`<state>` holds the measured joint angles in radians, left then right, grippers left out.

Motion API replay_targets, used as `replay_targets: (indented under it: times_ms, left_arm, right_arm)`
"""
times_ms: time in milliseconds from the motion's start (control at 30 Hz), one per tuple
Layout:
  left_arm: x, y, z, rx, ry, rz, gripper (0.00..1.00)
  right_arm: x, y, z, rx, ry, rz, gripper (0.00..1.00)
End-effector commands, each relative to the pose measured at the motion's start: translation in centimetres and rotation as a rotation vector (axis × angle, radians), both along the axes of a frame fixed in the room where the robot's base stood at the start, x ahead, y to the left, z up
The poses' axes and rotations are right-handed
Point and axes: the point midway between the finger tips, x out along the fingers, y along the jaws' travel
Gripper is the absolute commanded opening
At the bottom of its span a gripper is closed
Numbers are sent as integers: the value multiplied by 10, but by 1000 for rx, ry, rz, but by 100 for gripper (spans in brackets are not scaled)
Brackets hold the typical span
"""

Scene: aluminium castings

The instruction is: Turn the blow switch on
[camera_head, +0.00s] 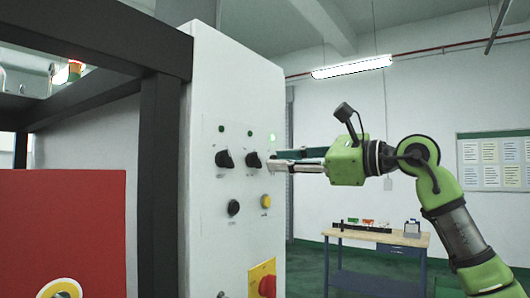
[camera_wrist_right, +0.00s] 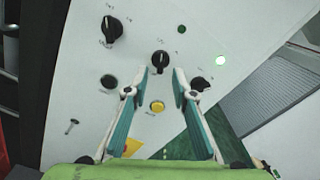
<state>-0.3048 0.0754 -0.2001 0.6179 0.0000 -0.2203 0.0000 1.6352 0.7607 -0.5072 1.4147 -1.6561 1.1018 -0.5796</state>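The white control panel (camera_head: 235,90) carries black rotary switches: a left one (camera_head: 224,158), a middle one (camera_head: 254,159), and a right one (camera_wrist_right: 200,84) seen in the right wrist view. The labels are too small to tell which is the blow switch. My right gripper (camera_head: 275,161) comes in from the right, its fingertips close to the panel beside the middle switch. In the wrist view my right gripper (camera_wrist_right: 159,72) is open, with the middle switch (camera_wrist_right: 160,61) lined up between and just beyond its fingertips; contact cannot be told. My left gripper is not in view.
A green lamp (camera_head: 271,137) above the right switch is lit; the other lamps are dark. Below the switches are a black button (camera_head: 233,207) and a yellow button (camera_head: 265,201). A red emergency button (camera_head: 267,286) is lower. A workbench (camera_head: 375,237) stands behind.

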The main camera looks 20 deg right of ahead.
Motion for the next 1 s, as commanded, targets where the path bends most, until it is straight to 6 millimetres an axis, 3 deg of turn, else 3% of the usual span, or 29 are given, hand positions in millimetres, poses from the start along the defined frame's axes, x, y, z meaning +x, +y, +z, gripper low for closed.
replay_targets:
  times_ms: [33, 300, 667, 800, 1000]
  left_arm:
    - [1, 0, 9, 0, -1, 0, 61]
    - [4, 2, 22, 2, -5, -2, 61]
    - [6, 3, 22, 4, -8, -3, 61]
    - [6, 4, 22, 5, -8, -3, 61]
    - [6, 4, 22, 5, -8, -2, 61]
  right_arm:
    - [8, 7, 4, 1, 2, 2, 24]
    - [35, 28, 2, 2, 1, 0, 24]
    - [40, 31, -1, 1, 0, -1, 24]
    - [40, 31, 0, 1, 0, -1, 0]
    - [40, 31, 0, 2, 1, 0, 0]
